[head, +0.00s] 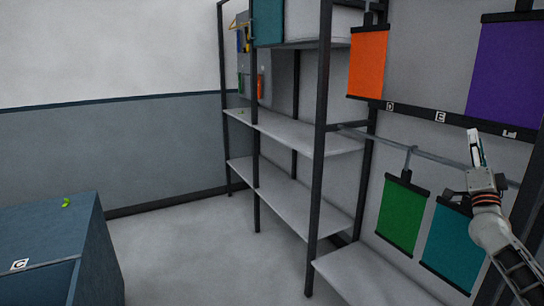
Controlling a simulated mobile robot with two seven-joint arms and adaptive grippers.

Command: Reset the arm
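My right arm comes in from the lower right, and its gripper (463,170) is raised in front of the lower hanging rail. One finger points up and another part juts out to the left, with a gap between them. The gripper looks open, with nothing clearly held. It overlaps the hanging panels in the picture; I cannot tell if it touches the rail. My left gripper is not in view.
A dark-framed shelf rack (320,130) stands in the middle. Orange (367,63), purple (510,70), green (401,216) and teal (452,244) panels hang at right. A blue cabinet (95,255) with a small green item (67,203) stands at left. The floor (180,240) between is clear.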

